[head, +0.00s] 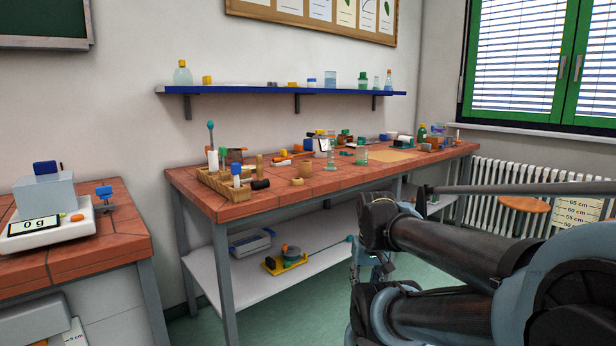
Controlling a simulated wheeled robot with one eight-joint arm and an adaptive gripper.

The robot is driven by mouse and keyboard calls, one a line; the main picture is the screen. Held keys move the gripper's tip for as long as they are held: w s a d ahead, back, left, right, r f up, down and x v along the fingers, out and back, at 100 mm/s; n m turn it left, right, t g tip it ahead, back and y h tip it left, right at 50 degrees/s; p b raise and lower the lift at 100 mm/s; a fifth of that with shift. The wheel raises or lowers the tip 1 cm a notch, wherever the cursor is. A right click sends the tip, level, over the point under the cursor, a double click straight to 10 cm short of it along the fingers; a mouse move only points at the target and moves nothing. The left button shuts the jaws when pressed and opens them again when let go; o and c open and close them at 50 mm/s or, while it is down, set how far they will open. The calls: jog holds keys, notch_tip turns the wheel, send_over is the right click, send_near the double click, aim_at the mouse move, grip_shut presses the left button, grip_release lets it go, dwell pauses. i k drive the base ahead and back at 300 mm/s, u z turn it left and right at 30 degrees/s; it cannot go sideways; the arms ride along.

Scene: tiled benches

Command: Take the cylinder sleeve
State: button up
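A small black cylinder (261,184) lies beside the wooden rack (222,182), to the left of the tan one. I cannot tell for sure which is the cylinder sleeve; the tan one looks most like a sleeve. My dark arm fills the lower right, well apart from both. Grey parts below its upper link may belong to my gripper (368,264), but they are mostly hidden, and its fingers cannot be made out.
Crowded glassware, blocks and bottles stand towards the bench's right end. A blue wall shelf (285,90) hangs above it. A second bench (85,250) at left holds a scale (48,226). A radiator (500,180) is at right.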

aim_at(305, 167)
jog(key=u, duration=0.85)
jog(key=i, duration=0.4)
jog(key=u, duration=0.2)
